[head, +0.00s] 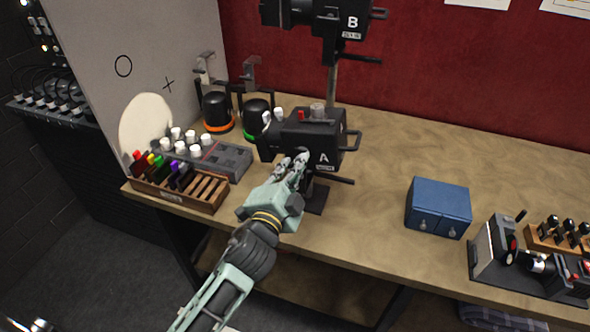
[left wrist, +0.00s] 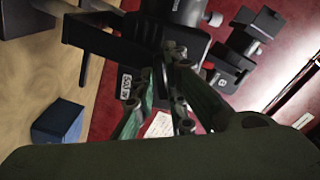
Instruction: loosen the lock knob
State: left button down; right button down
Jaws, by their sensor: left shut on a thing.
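A black lamp-like unit marked A (head: 322,130) stands on the table on a short dark post. It has a bracket handle on its right side and a thin rod below. My left gripper (head: 293,165) is at its lower front face, left of the letter A, with the fingers shut on a small part there. That part, seemingly the lock knob, is hidden between the fingers. In the left wrist view my left gripper (left wrist: 168,70) reaches up against the dark unit A (left wrist: 135,55), and its label shows beside the fingers.
A similar unit B (head: 325,20) sits above on a pole. White-knobbed console (head: 220,158), wooden rack (head: 180,190) and two dark domes (head: 217,110) stand left. A blue box (head: 438,207) and a small machine (head: 530,265) stand right. The table (head: 370,215) is clear before the blue box.

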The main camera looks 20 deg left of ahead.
pick_arm(q)
jog(key=shift+r+n+p, duration=0.15)
jog(key=shift+n+p, duration=1.4)
jog(key=shift+n, duration=5.85)
jog(key=c, duration=1.8)
grip_release()
jog(key=shift+a, duration=0.1)
jog(key=shift+c, duration=0.2)
jog(key=s, duration=1.2)
jog(key=shift+a, duration=0.15)
